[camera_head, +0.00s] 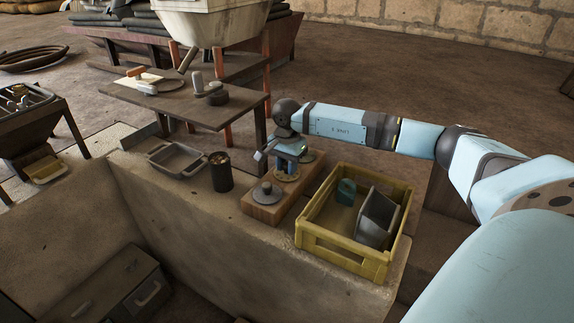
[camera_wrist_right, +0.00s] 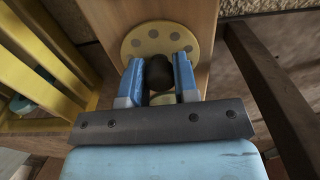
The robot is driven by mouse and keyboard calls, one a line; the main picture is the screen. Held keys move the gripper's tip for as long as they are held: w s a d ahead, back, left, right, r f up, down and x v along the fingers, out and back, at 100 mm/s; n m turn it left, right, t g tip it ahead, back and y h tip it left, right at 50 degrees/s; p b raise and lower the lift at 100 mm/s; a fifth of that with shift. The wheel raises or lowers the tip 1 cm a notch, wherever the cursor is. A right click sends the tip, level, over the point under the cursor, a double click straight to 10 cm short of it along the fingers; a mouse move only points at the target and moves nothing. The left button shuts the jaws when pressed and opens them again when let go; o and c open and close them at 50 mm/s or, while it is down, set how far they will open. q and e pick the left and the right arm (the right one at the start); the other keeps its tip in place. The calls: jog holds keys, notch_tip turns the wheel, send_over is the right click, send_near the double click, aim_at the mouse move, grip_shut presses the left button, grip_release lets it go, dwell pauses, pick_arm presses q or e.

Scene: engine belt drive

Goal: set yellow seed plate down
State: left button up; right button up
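The yellow seed plate (camera_wrist_right: 160,40) is a flat yellow disc with grey dots and a dark round knob. In the right wrist view my right gripper (camera_wrist_right: 158,76) has its blue fingers on both sides of the knob, and they appear to touch it. In the head view the right gripper (camera_head: 287,166) points down, with the plate's yellow edge (camera_head: 287,178) under it. The plate is over the middle of a wooden board (camera_head: 262,211); I cannot tell whether it touches the board. A grey knobbed plate (camera_head: 266,193) sits at the board's near end. My left gripper is out of view.
A yellow crate (camera_head: 340,255) with a grey box (camera_head: 377,217) and a teal block (camera_head: 346,191) stands right of the board. Left of it are a dark can (camera_head: 221,173) and a grey tray (camera_head: 178,160). A low wooden table (camera_head: 190,103) stands behind.

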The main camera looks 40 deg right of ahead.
jog(key=o, duration=0.4)
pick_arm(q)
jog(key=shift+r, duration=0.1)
pick_arm(e)
jog(key=shift+o, duration=0.2)
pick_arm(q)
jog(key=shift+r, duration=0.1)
pick_arm(e)
jog(key=shift+r, duration=0.1)
jog(key=shift+r, duration=0.4)
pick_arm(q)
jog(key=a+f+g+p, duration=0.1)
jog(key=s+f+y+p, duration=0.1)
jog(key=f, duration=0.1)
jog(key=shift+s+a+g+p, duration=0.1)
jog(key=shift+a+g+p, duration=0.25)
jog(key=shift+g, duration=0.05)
pick_arm(e)
notch_tip(320, 180, up, 11)
jog(key=shift+r, duration=0.15)
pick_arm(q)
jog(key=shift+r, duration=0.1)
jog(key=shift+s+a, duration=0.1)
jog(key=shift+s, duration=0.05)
pick_arm(e)
jog(key=shift+a, duration=0.1)
